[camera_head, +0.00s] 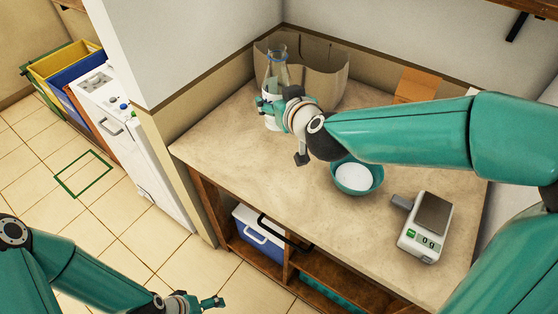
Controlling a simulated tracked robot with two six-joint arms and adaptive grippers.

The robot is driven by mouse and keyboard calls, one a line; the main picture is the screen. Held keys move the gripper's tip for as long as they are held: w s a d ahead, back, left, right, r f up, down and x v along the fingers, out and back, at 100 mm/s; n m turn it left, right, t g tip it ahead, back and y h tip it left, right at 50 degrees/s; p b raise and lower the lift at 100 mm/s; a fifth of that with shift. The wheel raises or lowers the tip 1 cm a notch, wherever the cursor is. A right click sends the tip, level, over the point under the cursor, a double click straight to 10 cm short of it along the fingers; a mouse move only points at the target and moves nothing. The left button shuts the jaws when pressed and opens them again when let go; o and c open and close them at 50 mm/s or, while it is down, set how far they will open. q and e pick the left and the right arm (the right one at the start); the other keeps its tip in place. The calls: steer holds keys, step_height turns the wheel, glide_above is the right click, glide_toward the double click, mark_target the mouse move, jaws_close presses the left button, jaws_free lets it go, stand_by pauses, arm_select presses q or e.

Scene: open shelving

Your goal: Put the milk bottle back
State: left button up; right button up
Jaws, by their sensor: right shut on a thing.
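The milk bottle (277,68) is clear glass with a blue rim and a pale label. It stands upright at the back left of the counter, in front of a brown paper bag. My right gripper (268,103) is shut on the bottle's lower body, reaching in from the right. The gripper hides part of the bottle, and I cannot tell whether its base touches the counter. My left gripper (205,303) is low at the bottom edge, over the floor and away from the counter. Its jaw opening is unclear.
The paper bag (325,72) stands close behind the bottle. A teal bowl (356,188) with white contents sits under my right arm. A scale (413,247) stands at the front right. An orange-brown box (417,84) is at the back. The counter's left front (225,150) is clear.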

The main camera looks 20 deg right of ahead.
steer(key=shift+f+b, duration=1.7)
steer(key=shift+f, duration=7.1)
steer(key=shift+f, duration=0.15)
steer(key=o, duration=1.5)
